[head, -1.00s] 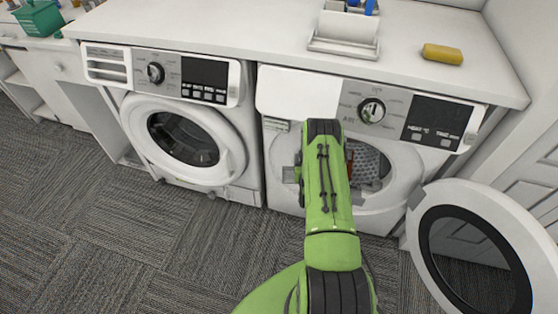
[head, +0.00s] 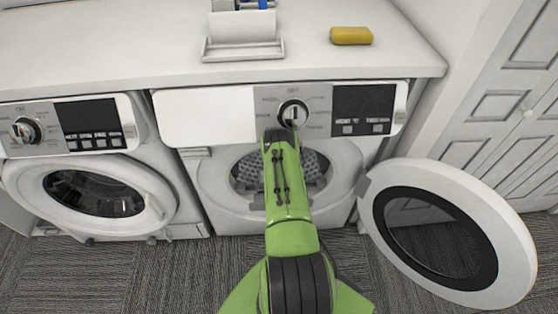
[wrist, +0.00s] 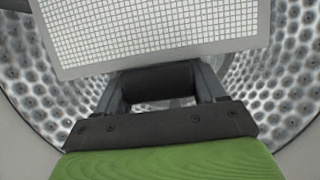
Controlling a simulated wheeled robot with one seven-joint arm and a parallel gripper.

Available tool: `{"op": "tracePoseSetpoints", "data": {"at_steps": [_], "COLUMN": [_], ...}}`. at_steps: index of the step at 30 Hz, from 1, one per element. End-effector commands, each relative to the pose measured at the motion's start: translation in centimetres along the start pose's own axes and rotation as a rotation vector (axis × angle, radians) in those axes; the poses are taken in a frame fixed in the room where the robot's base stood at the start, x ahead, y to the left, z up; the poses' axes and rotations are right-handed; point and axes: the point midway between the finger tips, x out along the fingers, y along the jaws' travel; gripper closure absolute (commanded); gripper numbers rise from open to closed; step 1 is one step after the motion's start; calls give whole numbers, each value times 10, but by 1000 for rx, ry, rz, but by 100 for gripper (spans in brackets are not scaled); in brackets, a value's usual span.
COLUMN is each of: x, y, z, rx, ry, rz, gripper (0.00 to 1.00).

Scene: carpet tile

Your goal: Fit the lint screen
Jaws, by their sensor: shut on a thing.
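In the wrist view my gripper (wrist: 162,84) is shut on the lint screen (wrist: 150,26), a flat white-framed panel with a fine grid mesh. The screen's near edge lies across the fingertips, and its far part runs out of the picture. Behind it shows the dimpled metal drum (wrist: 285,75) of the dryer. In the head view the dryer (head: 225,213) stands at the centre with its round door (head: 515,245) swung open to the right. My green arm reaches to its opening and hides my gripper and the screen there.
A washer (head: 160,200) with a shut door stands to the left. On the white counter (head: 120,45) lie a white tray holder (head: 243,48) and a yellow sponge (head: 351,35).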

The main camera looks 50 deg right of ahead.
Motion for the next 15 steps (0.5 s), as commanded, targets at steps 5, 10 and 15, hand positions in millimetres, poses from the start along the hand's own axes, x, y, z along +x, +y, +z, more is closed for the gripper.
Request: {"op": "tracePoseSetpoints", "data": {"at_steps": [5,10,15], "x": [1,7,13], "y": [0,0,0], "z": [5,22,39], "rx": [-1,-1,-1], "ry": [0,1,0], "rz": [-1,-1,-1], "gripper": [80,80,80]}}
